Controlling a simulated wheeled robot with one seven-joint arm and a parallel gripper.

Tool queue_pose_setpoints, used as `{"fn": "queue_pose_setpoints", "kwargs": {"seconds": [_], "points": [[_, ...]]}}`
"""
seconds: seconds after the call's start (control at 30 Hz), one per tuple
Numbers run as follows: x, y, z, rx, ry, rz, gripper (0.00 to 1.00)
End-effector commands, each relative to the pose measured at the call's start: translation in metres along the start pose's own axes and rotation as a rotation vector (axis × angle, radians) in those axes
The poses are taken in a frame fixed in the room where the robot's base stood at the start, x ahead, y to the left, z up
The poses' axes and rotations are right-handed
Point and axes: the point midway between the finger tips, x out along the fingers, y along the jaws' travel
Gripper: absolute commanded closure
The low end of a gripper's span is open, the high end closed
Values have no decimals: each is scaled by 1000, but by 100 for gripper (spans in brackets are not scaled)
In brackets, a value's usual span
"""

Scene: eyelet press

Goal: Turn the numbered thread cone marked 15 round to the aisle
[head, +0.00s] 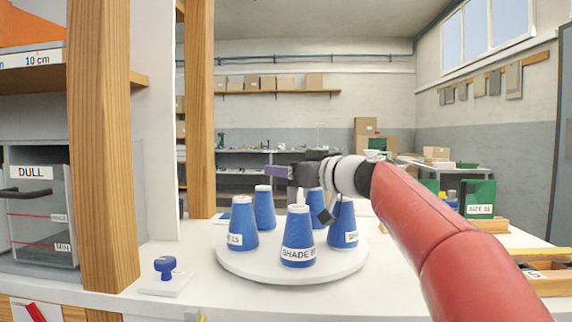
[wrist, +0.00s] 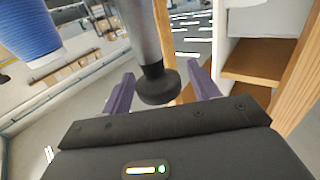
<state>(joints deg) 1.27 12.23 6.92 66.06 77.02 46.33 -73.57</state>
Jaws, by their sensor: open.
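The blue thread cone with a label ending in 15 (head: 238,226) stands upright at the left of a round white turntable (head: 238,268). Its label faces forward and left. Several similar blue cones share the turntable; the front one (head: 297,232) reads SHADE and a partly unreadable number. My gripper (head: 276,171) is above the cones near the turntable's middle. In the wrist view my gripper (wrist: 160,75) has its purple fingers spread, with a grey post with a black knob (wrist: 157,84) between them. Contact is not visible. A blue cone (wrist: 28,30) shows upside down there.
A blue knob on a white plate (head: 166,275) sits left on the white worktop. A wooden post (head: 103,150) and a bin marked DULL (head: 35,225) stand further left. A green box (head: 480,197) and wooden trays (head: 545,283) are right, beyond my red arm.

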Motion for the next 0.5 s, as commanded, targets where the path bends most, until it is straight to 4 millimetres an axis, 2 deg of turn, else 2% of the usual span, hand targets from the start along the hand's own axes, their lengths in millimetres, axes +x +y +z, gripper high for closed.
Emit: {"fn": "queue_pose_setpoints", "kwargs": {"seconds": [0.1,0.37,0.5], "points": [[7,0,0,0,0,-1,40],[7,0,0,-1,0,0,41],[7,0,0,-1,0,0,59]]}}
